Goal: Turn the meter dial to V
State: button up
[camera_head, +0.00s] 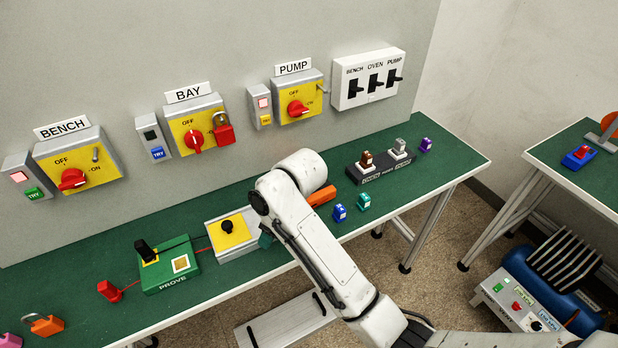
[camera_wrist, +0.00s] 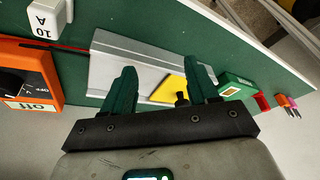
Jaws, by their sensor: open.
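The meter (camera_wrist: 42,62) is an orange box at the left edge of the wrist view, cut off by the frame. Its black dial (camera_wrist: 12,82) is partly visible, with OFF and V marks beside it and a pale display (camera_wrist: 22,106) that seems to read "off". Where the dial points is hard to tell. In the head view a bit of the orange meter (camera_head: 321,196) shows behind my arm. My gripper (camera_wrist: 163,78) is open, its two teal fingers apart and empty, over the grey box to the side of the meter. In the head view it is mostly hidden behind my arm.
A grey box with a yellow plate and black knob (camera_head: 229,229) lies near my gripper. The green PROVE unit (camera_head: 168,267) stands left of it. Blue and teal blocks (camera_head: 339,213) and a dark rack (camera_head: 381,174) are to the right. Switch boxes line the wall.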

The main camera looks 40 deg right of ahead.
jog(key=w+d+r+n+g+h, duration=0.1)
jog(key=w+d+r+g, duration=0.2)
jog(key=d, duration=0.7)
jog(key=w+d+r+n+h, duration=0.1)
jog(key=w+d+r+n, duration=0.15)
jog(key=d+r, duration=0.55)
jog(key=shift+m, duration=0.45)
jog(key=f, duration=0.4)
jog(key=d+f, duration=0.1)
jog(key=f, duration=0.3)
jog(key=f+b, duration=0.1)
jog(key=f, duration=0.3)
jog(key=shift+w+d+f, duration=0.25)
jog(key=shift+w+d, duration=0.1)
jog(key=shift+d, duration=0.05)
jog(key=c, duration=1.1)
